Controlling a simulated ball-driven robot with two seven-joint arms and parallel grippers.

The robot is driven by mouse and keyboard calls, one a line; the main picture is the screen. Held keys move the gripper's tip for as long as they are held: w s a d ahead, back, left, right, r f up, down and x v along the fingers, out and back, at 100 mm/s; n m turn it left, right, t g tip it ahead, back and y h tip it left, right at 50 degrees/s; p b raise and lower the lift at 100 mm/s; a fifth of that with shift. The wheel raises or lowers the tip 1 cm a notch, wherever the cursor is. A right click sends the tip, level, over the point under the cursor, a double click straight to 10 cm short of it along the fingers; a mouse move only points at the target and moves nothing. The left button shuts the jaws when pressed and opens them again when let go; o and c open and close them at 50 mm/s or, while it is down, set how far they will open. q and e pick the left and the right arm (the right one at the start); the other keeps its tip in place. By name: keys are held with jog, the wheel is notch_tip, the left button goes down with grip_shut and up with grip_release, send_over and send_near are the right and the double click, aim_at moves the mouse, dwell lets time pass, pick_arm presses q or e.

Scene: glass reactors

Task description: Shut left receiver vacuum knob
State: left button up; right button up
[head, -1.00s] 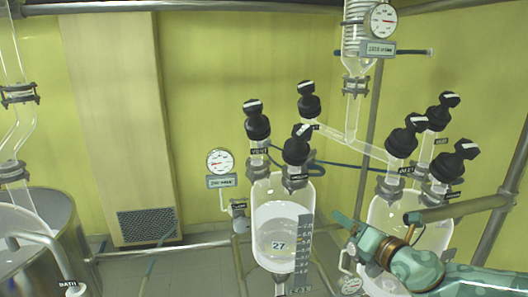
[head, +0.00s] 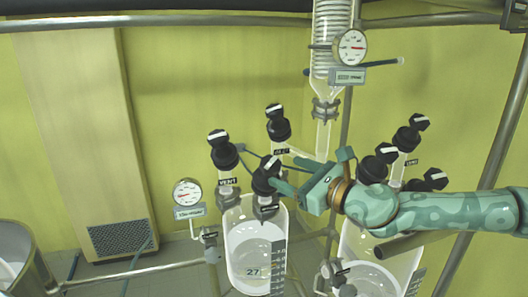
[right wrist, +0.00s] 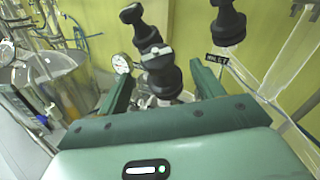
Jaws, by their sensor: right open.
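The left receiver (head: 238,225) is a clear glass vessel marked 27, with black knobs on top. Its front knob (head: 266,178) has a white stripe on its handle; its small label is too blurred to read. My right gripper (head: 285,173) is open, its fingers pointing at this front knob from the right. In the right wrist view, the front knob (right wrist: 162,74) lies between the open fingers of my right gripper (right wrist: 160,80), with a gap on each side. I cannot tell whether the fingers reach around it. My left gripper is not in view.
The vent knob (head: 222,150) stands behind left, and the inlet knob (head: 278,125) behind right, close to my fingers. A round gauge (head: 187,192) is at left. The right receiver (head: 380,260) and its knobs are under and behind my right arm. A glass condenser (head: 332,40) hangs above.

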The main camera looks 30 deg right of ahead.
aim_at(264, 163)
jog(key=p+x, duration=0.3)
jog(key=x, duration=0.5)
jog(key=shift+w+a+p, duration=0.1)
jog(key=shift+p, duration=0.3)
jog(key=shift+w+a, duration=0.1)
jog(key=c, duration=1)
